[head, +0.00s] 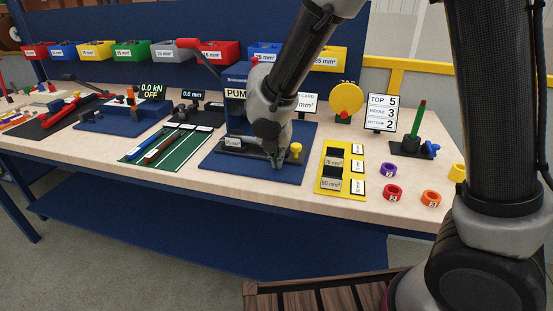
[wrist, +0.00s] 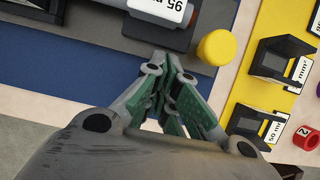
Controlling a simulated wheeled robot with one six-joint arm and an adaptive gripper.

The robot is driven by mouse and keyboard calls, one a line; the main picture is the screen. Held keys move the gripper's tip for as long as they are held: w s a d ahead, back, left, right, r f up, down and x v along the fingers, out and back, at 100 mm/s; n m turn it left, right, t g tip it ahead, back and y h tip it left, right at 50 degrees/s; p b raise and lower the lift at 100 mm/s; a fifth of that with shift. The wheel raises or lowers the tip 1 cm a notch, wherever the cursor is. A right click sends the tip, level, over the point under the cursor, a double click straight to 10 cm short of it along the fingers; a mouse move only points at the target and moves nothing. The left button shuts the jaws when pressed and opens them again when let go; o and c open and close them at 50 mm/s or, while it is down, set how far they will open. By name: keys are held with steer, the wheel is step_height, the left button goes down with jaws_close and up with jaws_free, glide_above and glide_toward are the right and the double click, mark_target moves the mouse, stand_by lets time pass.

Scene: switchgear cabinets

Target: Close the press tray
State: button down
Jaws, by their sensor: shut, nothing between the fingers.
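The press, labelled PUMP (head: 236,94), stands on a blue base (head: 255,167) on the bench. A dark low tray (head: 250,153) extends at its front, with a grey labelled piece (head: 236,142) on it and a yellow knob (head: 296,149) at its right end. My gripper (head: 277,166) is shut and empty, low over the front of the base, just left of the knob. Its green-padded fingers (wrist: 170,62) point toward the tray's front side. My arm hides part of the press.
A yellow holder (head: 331,184) with black slots lies to the right, with purple (head: 388,170), red (head: 393,192) and orange (head: 431,198) rings beyond. A green mat with tools (head: 170,145) lies left. Coloured bins (head: 138,50) line the back.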

steer(key=w+d, duration=0.1)
steer(key=w, duration=0.3)
steer(key=w+d, duration=0.2)
steer(key=w, duration=0.2)
steer(key=w+d, duration=0.1)
steer(key=w, duration=0.4)
steer(key=shift+w+d, duration=0.1)
steer(key=shift+d, duration=0.25)
steer(key=shift+w+d+r, duration=0.15)
steer(key=shift+w, duration=0.2)
